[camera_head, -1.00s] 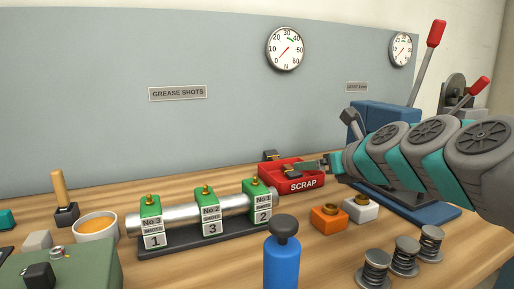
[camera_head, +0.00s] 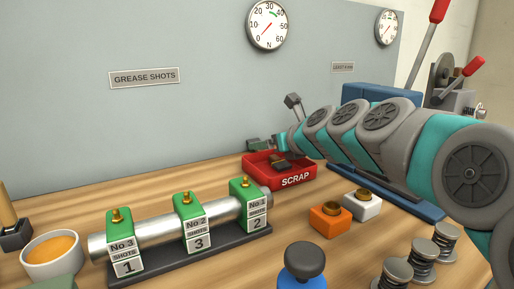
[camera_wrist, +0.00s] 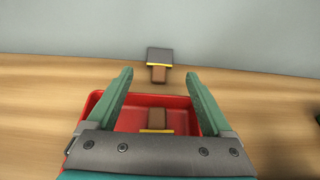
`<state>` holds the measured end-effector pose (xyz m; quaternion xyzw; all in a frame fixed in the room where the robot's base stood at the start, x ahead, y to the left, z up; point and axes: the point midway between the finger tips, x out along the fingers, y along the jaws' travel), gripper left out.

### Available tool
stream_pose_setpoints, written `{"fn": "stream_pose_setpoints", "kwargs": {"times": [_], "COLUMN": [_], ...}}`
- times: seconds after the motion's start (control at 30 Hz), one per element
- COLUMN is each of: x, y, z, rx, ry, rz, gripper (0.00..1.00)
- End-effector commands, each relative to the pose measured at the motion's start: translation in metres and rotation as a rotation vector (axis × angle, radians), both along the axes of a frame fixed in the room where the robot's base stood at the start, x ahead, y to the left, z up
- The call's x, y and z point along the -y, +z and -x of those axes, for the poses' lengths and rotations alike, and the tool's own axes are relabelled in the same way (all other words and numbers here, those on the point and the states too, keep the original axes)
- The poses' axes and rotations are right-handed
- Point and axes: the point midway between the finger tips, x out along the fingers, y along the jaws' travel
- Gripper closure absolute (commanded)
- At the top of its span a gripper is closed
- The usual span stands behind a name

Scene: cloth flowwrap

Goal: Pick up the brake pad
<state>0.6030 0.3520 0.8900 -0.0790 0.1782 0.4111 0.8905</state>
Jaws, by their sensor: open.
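A brake pad with a dark grey plate (camera_wrist: 174,54), a yellow edge and a brown block lies on the table behind the red scrap bin, close to the wall, in the wrist view. A second pad-like piece (camera_wrist: 157,116), brown with a yellow strip, lies inside the red bin (camera_wrist: 97,99). My gripper (camera_wrist: 159,76) is open and empty above the bin, its green fingers pointing toward the far pad, which sits between and just beyond the fingertips. In the head view, my gripper (camera_head: 262,145) is at the bin's back edge and largely hides the far pad.
The red SCRAP bin (camera_head: 298,182) is under my gripper, with the grey wall (camera_head: 200,125) close behind. A shaft with green numbered blocks (camera_head: 193,222) stands left. Orange (camera_head: 330,222) and white (camera_head: 362,207) blocks sit in front. A blue lever press (camera_head: 380,94) is at right.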

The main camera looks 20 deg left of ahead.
Motion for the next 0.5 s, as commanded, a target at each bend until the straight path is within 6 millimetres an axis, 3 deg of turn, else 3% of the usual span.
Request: {"fn": "stream_pose_setpoints", "kwargs": {"times": [0.5], "x": [-0.036], "y": [-0.020], "z": [-0.030], "rx": [-0.001], "ry": [0.001], "rz": [0.001], "gripper": [0.15]}}
